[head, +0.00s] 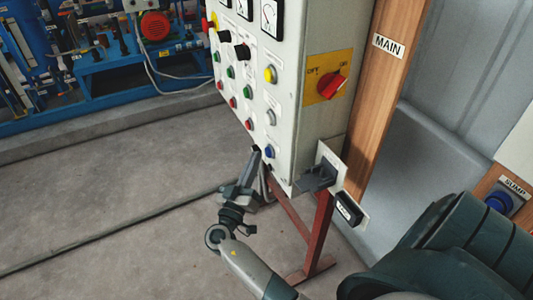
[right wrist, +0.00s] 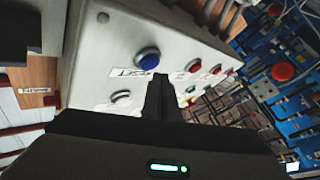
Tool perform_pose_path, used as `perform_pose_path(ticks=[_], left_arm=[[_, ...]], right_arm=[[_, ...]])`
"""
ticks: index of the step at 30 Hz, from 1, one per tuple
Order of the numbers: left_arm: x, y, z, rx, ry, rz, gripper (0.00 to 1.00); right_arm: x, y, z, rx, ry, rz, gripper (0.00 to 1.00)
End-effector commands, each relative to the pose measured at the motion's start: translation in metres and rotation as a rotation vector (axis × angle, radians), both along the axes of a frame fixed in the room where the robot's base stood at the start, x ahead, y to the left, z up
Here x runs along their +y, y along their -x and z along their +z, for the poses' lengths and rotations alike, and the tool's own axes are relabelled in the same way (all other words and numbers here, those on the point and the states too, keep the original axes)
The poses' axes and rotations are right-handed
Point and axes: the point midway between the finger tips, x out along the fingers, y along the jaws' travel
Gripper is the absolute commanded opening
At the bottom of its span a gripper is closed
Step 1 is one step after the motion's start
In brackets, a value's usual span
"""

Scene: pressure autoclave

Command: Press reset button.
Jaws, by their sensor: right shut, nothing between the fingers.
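The blue reset button (head: 269,151) is at the lower right of the pale control panel's front face. In the right wrist view the blue button (right wrist: 148,58) shows with a RESET label beside it, upside down. My right gripper (head: 254,158) is shut and empty, at the panel's lower edge, just left of and slightly below the button in the head view. In the right wrist view its dark fingers (right wrist: 161,85) show close to the button. I see no clear contact; the exact gap cannot be told. My left gripper is not in view.
The panel (head: 310,130) also carries green, red, white and yellow buttons, dark knobs and a red rotary switch (head: 332,86) on its side. A wooden post (head: 375,75) stands behind. Floor at left is open.

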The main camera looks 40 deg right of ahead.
Motion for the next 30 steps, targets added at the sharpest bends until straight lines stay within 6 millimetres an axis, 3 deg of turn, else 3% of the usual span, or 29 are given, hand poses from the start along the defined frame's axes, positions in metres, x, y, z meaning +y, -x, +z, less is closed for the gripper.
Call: perform_pose_path(ticks=[18, 30], left_arm=[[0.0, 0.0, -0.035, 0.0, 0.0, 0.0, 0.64], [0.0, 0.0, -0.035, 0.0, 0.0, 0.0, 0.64]], right_arm=[[0.044, -0.011, -0.003, -0.001, -0.001, 0.001, 0.0], [0.047, -0.011, 0.0, -0.001, 0.0, 0.0, 0.0]])
